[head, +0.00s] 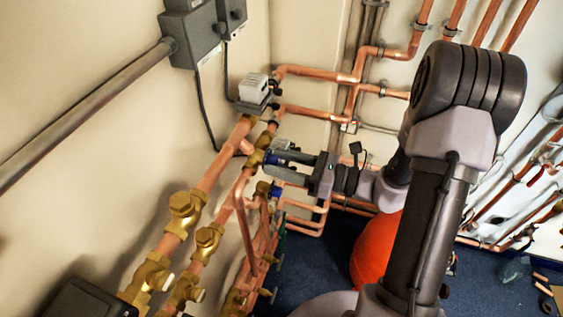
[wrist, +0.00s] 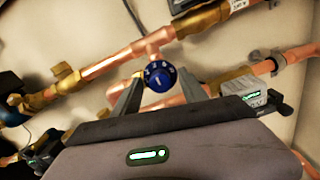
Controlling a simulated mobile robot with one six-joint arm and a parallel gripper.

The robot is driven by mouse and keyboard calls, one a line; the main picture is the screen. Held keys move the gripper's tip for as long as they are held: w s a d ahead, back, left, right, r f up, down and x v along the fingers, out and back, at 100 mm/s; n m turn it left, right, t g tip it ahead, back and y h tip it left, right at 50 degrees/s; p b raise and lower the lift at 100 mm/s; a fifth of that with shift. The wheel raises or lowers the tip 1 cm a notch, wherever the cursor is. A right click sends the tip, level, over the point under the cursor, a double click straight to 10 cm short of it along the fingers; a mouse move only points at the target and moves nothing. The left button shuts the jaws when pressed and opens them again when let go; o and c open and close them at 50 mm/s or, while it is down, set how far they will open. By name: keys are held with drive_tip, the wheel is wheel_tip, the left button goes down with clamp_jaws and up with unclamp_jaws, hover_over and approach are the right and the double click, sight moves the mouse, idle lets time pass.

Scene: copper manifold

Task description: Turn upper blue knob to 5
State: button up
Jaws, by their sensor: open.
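A round blue knob (wrist: 160,77) with white markings faces me in the wrist view, on a copper and brass pipe fitting. The digits are too small to read surely. The fingers of my gripper (wrist: 160,84) stand apart, one on each side of the knob; I cannot tell whether they touch it. In the head view my gripper (head: 268,166) reaches left to the pipes, with the upper blue knob (head: 271,158) at its fingertips, partly hidden. A lower blue knob (head: 276,191) shows just below the fingers.
Copper pipes with brass valves (head: 184,211) run along the wall close to my gripper. A grey-white device (head: 255,88) sits above on the pipes, and a grey box (head: 193,38) is on the wall. A vertical copper pipe (head: 241,218) stands below my fingers.

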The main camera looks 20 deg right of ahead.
clamp_jaws()
drive_tip(key=shift+r+m+p, duration=0.1)
drive_tip(key=shift+m+p, duration=0.2)
drive_tip(key=shift+p, duration=0.15)
drive_tip(key=shift+r+m+p, duration=0.1)
drive_tip(key=shift+m+p, duration=0.9)
drive_tip(key=shift+p, duration=0.2)
drive_tip(key=m+p, duration=0.4)
drive_tip(key=shift+m, duration=0.3)
drive_tip(key=m+p, duration=0.4)
drive_tip(key=shift+m, duration=0.3)
drive_tip(key=shift+f+m+p, duration=0.15)
drive_tip(key=shift+m+p, duration=0.45)
drive_tip(key=shift+m, duration=0.45)
drive_tip(key=shift+f+m+p, duration=0.1)
drive_tip(key=shift+m+p, duration=0.5)
drive_tip(key=shift+m, duration=0.45)
